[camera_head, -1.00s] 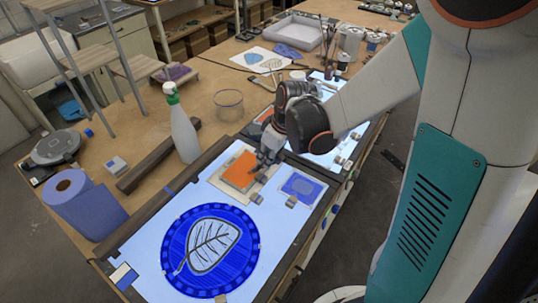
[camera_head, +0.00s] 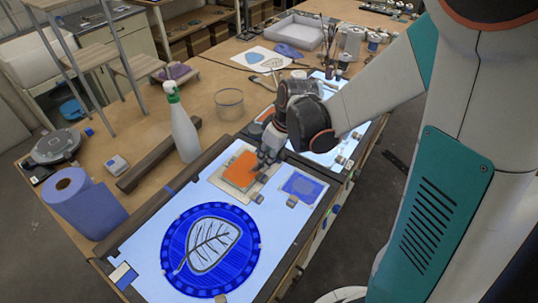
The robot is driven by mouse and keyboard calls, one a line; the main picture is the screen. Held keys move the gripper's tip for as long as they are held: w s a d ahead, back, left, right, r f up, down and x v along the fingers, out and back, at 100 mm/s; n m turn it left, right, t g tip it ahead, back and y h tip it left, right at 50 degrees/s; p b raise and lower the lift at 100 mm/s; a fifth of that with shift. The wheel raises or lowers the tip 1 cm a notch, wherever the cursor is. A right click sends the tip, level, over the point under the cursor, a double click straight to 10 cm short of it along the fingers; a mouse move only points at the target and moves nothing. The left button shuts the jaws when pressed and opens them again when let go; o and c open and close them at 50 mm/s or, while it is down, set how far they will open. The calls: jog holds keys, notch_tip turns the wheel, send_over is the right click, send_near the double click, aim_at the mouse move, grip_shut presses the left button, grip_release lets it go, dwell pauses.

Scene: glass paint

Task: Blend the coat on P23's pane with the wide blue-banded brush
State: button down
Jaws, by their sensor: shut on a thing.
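My gripper (camera_head: 266,156) points down over the right edge of a small orange-coated pane (camera_head: 238,165) on the lit table (camera_head: 150,236). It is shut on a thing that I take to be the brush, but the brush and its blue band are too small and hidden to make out. I cannot tell whether bristles touch the coat. A small blue-coated pane (camera_head: 302,186) lies to the right of the orange one. A large round blue pane with a pale leaf (camera_head: 211,249) lies nearer. No P23 label is legible.
The wooden top by the bowl is partly clear.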

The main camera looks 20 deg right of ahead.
jog(key=shift+f+b, duration=0.5)
jog(key=shift+b, duration=0.05)
dwell(0.4)
jog(key=shift+w+d+r, duration=0.7)
jog(key=shift+w+d, duration=0.95)
jog(key=shift+d, duration=0.65)
jog(key=a, duration=1.2)
jog(key=shift+s+b, duration=0.4)
jog(key=shift+f, duration=0.1)
jog(key=shift+f+b, duration=0.35)
jog(key=shift+b, duration=0.15)
jog(key=shift+f, duration=0.25)
jog(key=shift+a, duration=0.15)
